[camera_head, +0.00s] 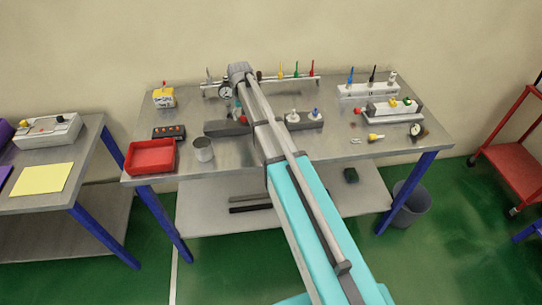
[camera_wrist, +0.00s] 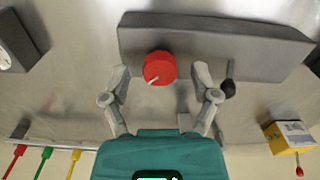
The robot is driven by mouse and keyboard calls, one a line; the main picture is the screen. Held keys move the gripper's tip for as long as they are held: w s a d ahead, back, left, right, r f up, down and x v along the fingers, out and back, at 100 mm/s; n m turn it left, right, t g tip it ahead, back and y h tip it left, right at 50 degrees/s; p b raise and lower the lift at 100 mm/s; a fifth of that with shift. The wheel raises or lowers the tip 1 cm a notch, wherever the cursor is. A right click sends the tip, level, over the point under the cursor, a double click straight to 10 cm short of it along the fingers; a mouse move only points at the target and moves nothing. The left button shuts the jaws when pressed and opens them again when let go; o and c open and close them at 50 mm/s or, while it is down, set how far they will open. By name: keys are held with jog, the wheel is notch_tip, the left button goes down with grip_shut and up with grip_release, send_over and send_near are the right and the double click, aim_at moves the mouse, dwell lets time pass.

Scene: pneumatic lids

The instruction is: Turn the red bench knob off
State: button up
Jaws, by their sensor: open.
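The red knob (camera_wrist: 159,68) is round, with a pale pointer line slanting to its lower left edge in the wrist view. It sits at the edge of a long dark grey block (camera_wrist: 215,48). My gripper (camera_wrist: 161,82) is open, with one finger on each side of the knob and a visible gap on both sides. I cannot tell how far the fingertips are from it in depth. A small black lever or knob (camera_wrist: 229,86) stands beside the right finger. In the head view my arm covers most of the knob; the grey block (camera_head: 222,128) shows beside the arm.
The metal bench (camera_head: 350,150) also holds a red tray (camera_head: 152,157), a metal cup (camera_head: 204,149), a yellow box (camera_head: 163,98) and a button box (camera_head: 168,132). Valve blocks (camera_head: 366,90) stand at the right. A rack of coloured levers (camera_head: 297,74) is at the back.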

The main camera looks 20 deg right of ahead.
aim_at(244, 117)
jog(key=n, duration=0.5)
jog(key=shift+n, duration=0.4)
notch_tip(244, 117, up, 14)
jog(key=p, duration=1.4)
jog(key=s+d+f+m+b, duration=0.1)
jog(key=s+f+b, duration=0.3)
jog(key=s, duration=1)
jog(key=s+d+f+m+b, duration=0.1)
jog(key=s+f+m+b, duration=0.3)
jog(key=s, duration=1)
jog(key=shift+d, duration=0.4)
